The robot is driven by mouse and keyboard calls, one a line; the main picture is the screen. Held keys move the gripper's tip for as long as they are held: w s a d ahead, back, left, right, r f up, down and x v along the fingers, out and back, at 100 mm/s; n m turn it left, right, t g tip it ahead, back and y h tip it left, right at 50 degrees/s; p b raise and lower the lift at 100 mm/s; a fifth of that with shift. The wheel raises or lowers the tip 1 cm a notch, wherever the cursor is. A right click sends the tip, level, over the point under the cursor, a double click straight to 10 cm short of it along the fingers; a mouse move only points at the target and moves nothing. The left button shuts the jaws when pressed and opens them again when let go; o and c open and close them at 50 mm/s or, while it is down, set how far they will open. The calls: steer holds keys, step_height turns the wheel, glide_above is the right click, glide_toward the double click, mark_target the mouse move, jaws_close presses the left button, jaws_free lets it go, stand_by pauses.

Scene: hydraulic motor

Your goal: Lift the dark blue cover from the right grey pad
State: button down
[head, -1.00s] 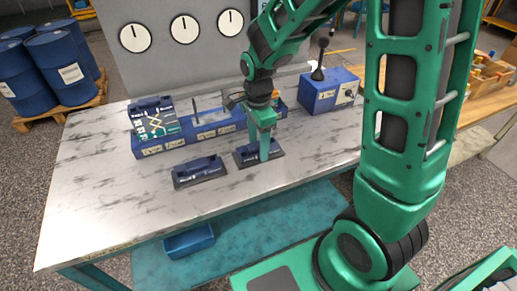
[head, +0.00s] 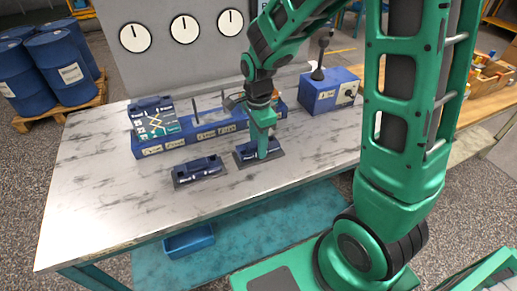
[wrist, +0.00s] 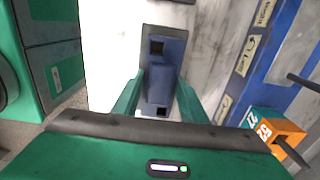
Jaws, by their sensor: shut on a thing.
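The dark blue cover (head: 248,149) is on the right grey pad (head: 279,154) on the marble-topped table. My gripper (head: 263,156) is over it, with its fingers down at the cover. In the wrist view the cover (wrist: 160,84) lies between the two green fingers of my gripper (wrist: 155,92), which are shut on it. Part of the grey pad (wrist: 148,42) shows at the cover's far end. The cover looks level and I cannot tell any gap between it and the pad. My fingers hide part of the cover in the head view.
A second dark blue cover (head: 198,167) sits on the left grey pad. Behind stand the long blue labelled base (head: 180,145) with a sloped panel and a blue box (head: 325,95) with a black lever. The table front (head: 120,220) is clear.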

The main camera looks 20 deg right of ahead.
step_height(320, 180, up, 12)
stand_by(2.0)
steer(key=shift+f, duration=0.1)
